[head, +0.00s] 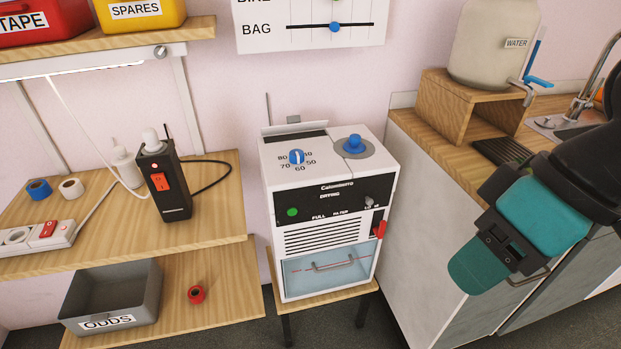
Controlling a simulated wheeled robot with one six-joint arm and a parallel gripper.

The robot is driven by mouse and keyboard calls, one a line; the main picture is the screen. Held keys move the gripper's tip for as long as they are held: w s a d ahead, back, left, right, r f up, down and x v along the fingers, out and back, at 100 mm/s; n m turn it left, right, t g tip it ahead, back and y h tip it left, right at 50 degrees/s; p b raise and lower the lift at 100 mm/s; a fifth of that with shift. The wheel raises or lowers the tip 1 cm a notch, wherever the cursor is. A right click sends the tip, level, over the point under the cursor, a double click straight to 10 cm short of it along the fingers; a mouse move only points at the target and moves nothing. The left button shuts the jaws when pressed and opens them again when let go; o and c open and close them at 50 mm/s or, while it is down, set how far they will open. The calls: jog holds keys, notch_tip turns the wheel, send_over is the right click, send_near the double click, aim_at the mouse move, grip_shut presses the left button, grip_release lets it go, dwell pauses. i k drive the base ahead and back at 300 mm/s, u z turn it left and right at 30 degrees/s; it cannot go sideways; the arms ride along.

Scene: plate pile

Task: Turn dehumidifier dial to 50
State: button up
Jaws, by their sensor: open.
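The dehumidifier (324,215) is a white box with a black front panel, standing on a small wooden stand. Its blue dial (297,157) is on the top face at the left, with numbers around it; 80, 70, 60 and 50 are readable, and 40 is partly covered. A white mark on the dial runs roughly up and down in the picture; I cannot tell which end points. No arm part is near the dial. My teal and black arm (545,214) is at the right, in front of the counter.
A blue knob (354,144) stands up on the top right of the dehumidifier. A red lever (380,229) is on its right side. A wooden shelf at left holds a black device (163,181). The counter (430,134) with a water container (490,42) is at right.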

aim_at(296, 157)
jog(key=k, duration=1.25)
jog(key=u, duration=0.95)
jog(key=i, duration=1.9)
jog(key=z, duration=0.95)
